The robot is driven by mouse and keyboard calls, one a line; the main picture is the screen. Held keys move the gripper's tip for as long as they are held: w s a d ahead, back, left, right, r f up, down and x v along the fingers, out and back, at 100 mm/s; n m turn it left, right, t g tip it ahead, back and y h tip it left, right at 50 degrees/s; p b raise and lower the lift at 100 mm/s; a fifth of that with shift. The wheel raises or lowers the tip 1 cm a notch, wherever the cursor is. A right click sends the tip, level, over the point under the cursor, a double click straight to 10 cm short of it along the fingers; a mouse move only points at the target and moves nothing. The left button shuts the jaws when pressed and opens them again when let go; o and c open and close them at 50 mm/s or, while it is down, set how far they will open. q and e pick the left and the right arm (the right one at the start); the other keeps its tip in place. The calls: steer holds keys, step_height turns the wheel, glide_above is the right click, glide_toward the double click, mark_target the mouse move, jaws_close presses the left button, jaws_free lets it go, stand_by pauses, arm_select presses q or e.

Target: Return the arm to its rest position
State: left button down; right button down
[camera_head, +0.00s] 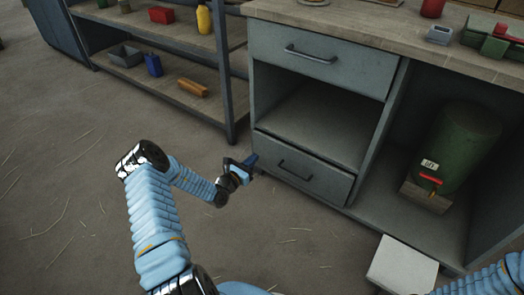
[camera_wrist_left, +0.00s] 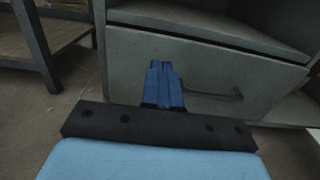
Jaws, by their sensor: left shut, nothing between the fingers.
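My left gripper (camera_head: 251,161) is low in the middle of the head view, in front of the lower left corner of the grey cabinet (camera_head: 372,118). Its blue fingers are together and hold nothing. In the left wrist view the closed fingers (camera_wrist_left: 164,84) point at the lower drawer (camera_wrist_left: 215,75), whose bar handle (camera_wrist_left: 217,96) is just to their right. I cannot tell whether the fingertips touch the drawer front. My left arm (camera_head: 157,220) reaches up from the bottom of the head view. Part of my right arm shows at the lower right corner; its gripper is out of view.
The cabinet has an upper drawer (camera_head: 318,58), an open shelf and a right bay with a green cylinder (camera_head: 462,140). A pale box (camera_head: 402,266) stands on the floor. A shelf rack (camera_head: 228,75) with small items is behind left. The left floor is clear except for straw.

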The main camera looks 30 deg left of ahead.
arm_select(q)
steer(key=shift+s+a+f, duration=0.1)
steer(key=shift+s+a, duration=0.05)
steer(key=shift+s, duration=1.65)
steer(key=s+d+f+m+g+h+p, duration=0.1)
steer(key=s+d+m+g+h, duration=0.3)
steer(key=d, duration=0.5)
steer(key=s+d+m+g+h+p, duration=0.1)
steer(key=s+d+m+g+h, duration=0.3)
steer(key=d, duration=0.5)
steer(key=s+d+f+m+g+h+p, duration=0.1)
steer(key=s+d+m+g+h, duration=0.1)
steer(key=s+d+m+g, duration=0.5)
steer(key=s+d+r+m+g+y+p, duration=0.1)
steer(key=s+d+m+y+p, duration=0.1)
steer(key=s+m, duration=0.3)
steer(key=s+d+m+g+y+p, duration=0.1)
steer(key=s+d+m+y, duration=0.2)
steer(key=m, duration=1)
steer(key=s+y, duration=0.2)
steer(key=shift+s+d+r+y+p, duration=0.2)
steer(key=shift+s+r+y+p, duration=0.1)
steer(key=shift+s+r+p, duration=0.1)
